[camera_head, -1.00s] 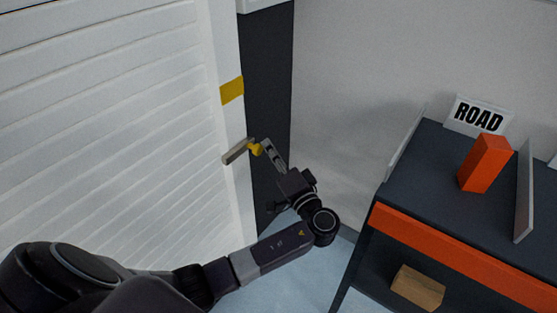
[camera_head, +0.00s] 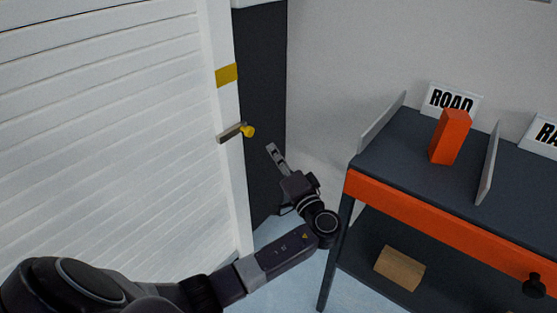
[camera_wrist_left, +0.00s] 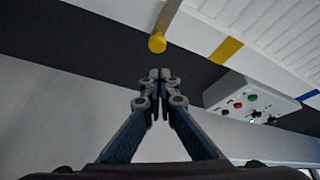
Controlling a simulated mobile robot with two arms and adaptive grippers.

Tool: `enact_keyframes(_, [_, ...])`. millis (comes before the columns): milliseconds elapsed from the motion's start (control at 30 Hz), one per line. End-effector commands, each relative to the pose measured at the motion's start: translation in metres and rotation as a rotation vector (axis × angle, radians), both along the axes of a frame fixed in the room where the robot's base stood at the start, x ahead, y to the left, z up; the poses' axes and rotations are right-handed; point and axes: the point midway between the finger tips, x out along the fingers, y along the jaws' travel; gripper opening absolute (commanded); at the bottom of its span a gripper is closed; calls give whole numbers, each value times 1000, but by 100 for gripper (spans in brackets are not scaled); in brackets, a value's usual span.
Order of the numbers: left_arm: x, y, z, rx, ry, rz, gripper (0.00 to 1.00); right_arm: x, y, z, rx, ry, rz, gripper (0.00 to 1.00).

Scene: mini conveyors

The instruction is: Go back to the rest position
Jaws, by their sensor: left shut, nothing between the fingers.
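My left gripper (camera_head: 272,150) is shut and empty in the head view, a little right of and below a latch handle with a yellow knob (camera_head: 248,131). The handle sits on the white frame of a slatted white door or shutter (camera_head: 110,130). A gap shows between my fingertips and the knob. In the left wrist view the closed fingers (camera_wrist_left: 160,75) point at a dark strip, and the yellow knob (camera_wrist_left: 157,43) is just beyond them, apart. My right gripper is in neither view.
A control box with buttons (camera_wrist_left: 245,98) shows in the left wrist view.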

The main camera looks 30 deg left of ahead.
Motion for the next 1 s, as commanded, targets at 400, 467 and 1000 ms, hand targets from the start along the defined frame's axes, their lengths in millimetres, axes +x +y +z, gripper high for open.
enact_keyframes(400, [0,0,0,1,-1,-1,0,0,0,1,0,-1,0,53])
enact_keyframes(467, [0,0,1,1,-1,-1,0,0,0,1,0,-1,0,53])
enact_keyframes(1000, [-84,-27,-198,-493,377,-89,0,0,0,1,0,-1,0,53])
